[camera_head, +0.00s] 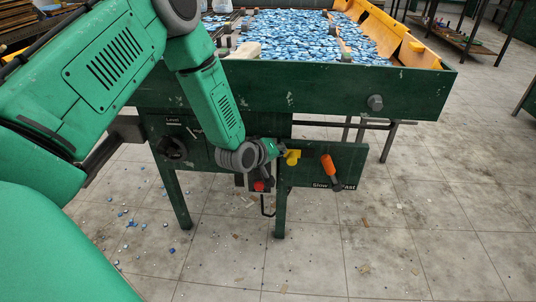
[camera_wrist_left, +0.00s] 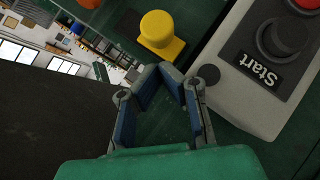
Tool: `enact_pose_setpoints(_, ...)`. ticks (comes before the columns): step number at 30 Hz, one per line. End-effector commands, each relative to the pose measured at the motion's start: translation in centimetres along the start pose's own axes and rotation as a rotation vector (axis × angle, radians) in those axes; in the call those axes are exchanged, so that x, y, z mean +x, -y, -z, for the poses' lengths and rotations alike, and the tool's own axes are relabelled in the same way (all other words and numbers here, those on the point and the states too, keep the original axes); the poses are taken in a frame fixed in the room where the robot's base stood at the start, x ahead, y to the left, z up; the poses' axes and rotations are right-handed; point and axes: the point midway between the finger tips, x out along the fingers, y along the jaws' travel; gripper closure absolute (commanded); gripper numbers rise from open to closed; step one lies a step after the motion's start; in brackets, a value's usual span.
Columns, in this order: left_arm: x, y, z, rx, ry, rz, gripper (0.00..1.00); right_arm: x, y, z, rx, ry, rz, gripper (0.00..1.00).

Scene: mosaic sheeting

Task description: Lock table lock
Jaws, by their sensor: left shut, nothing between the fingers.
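A yellow knob (camera_head: 292,157) sticks out from the green panel under the table's front edge; in the left wrist view this knob (camera_wrist_left: 159,32) has a rounded cap on a wider yellow base. No label marks it as the table lock. My left gripper (camera_head: 281,149) is right beside the knob, at its left in the head view. In the left wrist view its blue-padded fingertips (camera_wrist_left: 171,75) lean together, just below the knob and apart from it. The gripper is shut and empty. My right gripper is not in view.
An orange-handled lever (camera_head: 328,167) sits right of the knob, above Slow and Fast labels. A grey Start box (camera_wrist_left: 262,75) with a black button stands close by; its red button (camera_head: 259,186) shows below my gripper. The green table (camera_head: 300,88) holds blue mosaic pieces.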

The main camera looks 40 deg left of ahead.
Motion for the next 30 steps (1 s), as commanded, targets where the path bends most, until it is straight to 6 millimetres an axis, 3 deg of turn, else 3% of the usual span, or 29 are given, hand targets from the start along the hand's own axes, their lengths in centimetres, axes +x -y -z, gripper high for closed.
enact_pose_setpoints(6, 1.5, 0.5, -1.2, -0.004, 0.000, 0.000, 1.00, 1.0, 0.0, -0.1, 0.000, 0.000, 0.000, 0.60)
enact_pose_setpoints(17, 1.6, 0.2, -1.4, -0.003, -0.001, 0.000, 1.00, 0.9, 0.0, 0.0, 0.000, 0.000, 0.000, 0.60)
enact_pose_setpoints(25, 3.3, -2.4, -3.3, -0.001, -0.002, -0.002, 1.00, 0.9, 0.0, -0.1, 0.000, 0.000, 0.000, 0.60)
enact_pose_setpoints(30, 3.8, -3.0, -4.0, -0.004, 0.001, 0.000, 1.00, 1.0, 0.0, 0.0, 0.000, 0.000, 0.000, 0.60)
